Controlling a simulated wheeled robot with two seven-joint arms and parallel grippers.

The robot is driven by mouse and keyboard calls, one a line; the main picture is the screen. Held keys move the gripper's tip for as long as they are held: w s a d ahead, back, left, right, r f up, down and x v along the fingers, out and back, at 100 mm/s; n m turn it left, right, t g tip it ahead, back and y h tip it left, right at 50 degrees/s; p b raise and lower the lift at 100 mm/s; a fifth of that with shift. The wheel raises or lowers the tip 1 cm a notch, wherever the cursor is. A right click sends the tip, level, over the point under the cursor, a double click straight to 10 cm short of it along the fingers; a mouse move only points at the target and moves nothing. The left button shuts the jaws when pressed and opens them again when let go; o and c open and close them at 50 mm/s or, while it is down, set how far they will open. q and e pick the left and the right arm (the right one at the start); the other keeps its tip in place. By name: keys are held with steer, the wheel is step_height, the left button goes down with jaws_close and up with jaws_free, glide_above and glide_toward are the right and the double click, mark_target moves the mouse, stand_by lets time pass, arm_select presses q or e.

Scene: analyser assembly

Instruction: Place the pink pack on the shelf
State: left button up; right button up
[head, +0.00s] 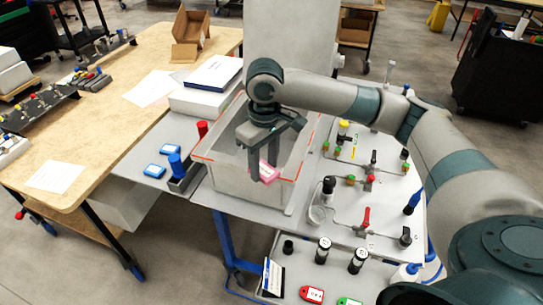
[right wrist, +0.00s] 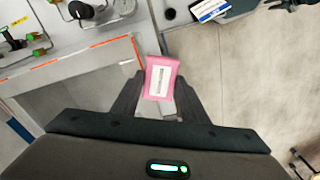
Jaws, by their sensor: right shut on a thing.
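The pink pack (head: 269,168) is a small flat piece with a white label. It also shows in the right wrist view (right wrist: 161,79), between the dark fingers. My right gripper (head: 262,166) is shut on it and points down, over the grey open-topped enclosure with orange-red edging (head: 240,193) in the head view. The fingers partly hide the pack in the head view. A grey shelf surface (head: 140,168) lies left of the enclosure, and a lower grey shelf (head: 300,262) is in front. I cannot tell which one the task means. My left gripper is not in view.
Blue-topped boxes (head: 154,171) and a blue-capped item (head: 175,163) occupy the left surface. Valves and fittings (head: 366,216) stand right of the enclosure. Bottles (head: 322,250) and tags (head: 311,294) are on the lower shelf. A wooden table (head: 95,135) stands farther left.

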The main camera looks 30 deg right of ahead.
steer(key=s+a+f+m+b, duration=0.3)
steer(key=s+a+f+b, duration=0.2)
steer(key=s, duration=0.4)
steer(key=shift+a+f+b, duration=0.2)
steer(key=shift+a+b, duration=0.1)
steer(key=shift+a, duration=0.55)
steer(key=shift+w, duration=0.2)
